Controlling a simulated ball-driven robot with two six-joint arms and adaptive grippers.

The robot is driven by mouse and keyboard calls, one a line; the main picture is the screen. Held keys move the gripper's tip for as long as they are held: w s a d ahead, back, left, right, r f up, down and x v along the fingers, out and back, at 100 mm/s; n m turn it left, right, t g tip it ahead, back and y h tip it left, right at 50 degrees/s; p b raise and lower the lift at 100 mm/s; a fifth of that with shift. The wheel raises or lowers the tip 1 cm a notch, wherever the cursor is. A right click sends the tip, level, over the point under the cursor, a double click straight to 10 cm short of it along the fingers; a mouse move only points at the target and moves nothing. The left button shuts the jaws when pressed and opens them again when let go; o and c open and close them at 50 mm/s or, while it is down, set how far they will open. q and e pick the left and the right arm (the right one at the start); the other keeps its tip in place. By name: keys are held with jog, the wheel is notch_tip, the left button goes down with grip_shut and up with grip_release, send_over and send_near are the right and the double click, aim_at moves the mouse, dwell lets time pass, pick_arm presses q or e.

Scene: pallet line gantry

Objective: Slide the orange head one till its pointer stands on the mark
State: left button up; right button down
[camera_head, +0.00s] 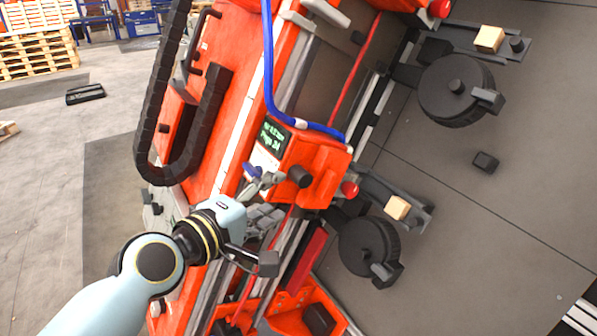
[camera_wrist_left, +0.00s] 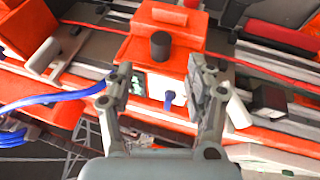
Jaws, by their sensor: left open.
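The orange head (camera_head: 325,165) is a box on the rails of the orange gantry, with a small dark screen, a black knob (camera_head: 300,176) and a blue knob (camera_head: 252,171). In the left wrist view the head (camera_wrist_left: 186,22) and its black knob (camera_wrist_left: 160,46) lie just beyond my fingertips. My left gripper (camera_head: 274,197) is open beside the head's lower left side. In the left wrist view its fingers (camera_wrist_left: 165,78) are spread with nothing gripped between them. A pointer and a mark cannot be made out. My right gripper is not in view.
A blue hose (camera_head: 269,70) runs to the head. A black cable chain (camera_head: 155,120) curves left of it. Dark round reels (camera_head: 455,88) and wooden blocks (camera_head: 397,208) are on the right. Wooden pallets (camera_head: 38,55) stand far left. The grey floor at right is mostly clear.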

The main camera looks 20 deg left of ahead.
aim_at(298, 182)
pick_arm(q)
jog(key=x, duration=0.9)
jog(key=shift+w, duration=0.1)
grip_shut()
